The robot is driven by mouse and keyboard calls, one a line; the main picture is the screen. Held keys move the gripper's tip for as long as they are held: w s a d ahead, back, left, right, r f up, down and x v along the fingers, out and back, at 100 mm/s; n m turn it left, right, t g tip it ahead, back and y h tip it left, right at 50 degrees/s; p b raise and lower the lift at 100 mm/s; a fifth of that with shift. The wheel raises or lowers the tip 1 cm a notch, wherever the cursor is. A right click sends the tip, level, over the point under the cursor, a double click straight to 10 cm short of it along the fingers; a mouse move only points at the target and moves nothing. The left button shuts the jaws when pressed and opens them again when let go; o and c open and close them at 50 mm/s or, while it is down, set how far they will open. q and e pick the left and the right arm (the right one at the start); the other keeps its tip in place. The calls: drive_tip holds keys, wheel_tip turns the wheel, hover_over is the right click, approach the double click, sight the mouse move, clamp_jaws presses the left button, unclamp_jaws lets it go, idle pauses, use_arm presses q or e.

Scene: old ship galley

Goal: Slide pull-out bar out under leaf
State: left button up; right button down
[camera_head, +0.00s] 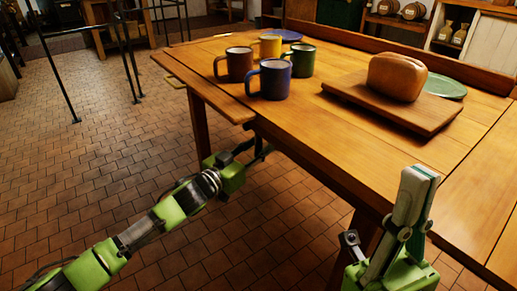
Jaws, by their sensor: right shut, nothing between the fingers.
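The wooden table's leaf (203,82) lies level at the table's left end, its edge reaching out past the table leg. I cannot make out the pull-out bar; the space under the leaf is mostly hidden by the leaf and dark. My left gripper (262,151) is low beside the table's front side, just below the near corner of the leaf. Its dark fingers are small against the shadow, so I cannot tell whether they are apart or hold anything. My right gripper (418,190) points up in front of the table's front edge, shut and empty.
Several enamel mugs (270,79) stand on the table near the leaf, with a blue plate (284,34) behind. A bread loaf (397,77) sits on a wooden board (385,107) beside a green plate (445,87).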

use_arm(q)
clamp_jaws()
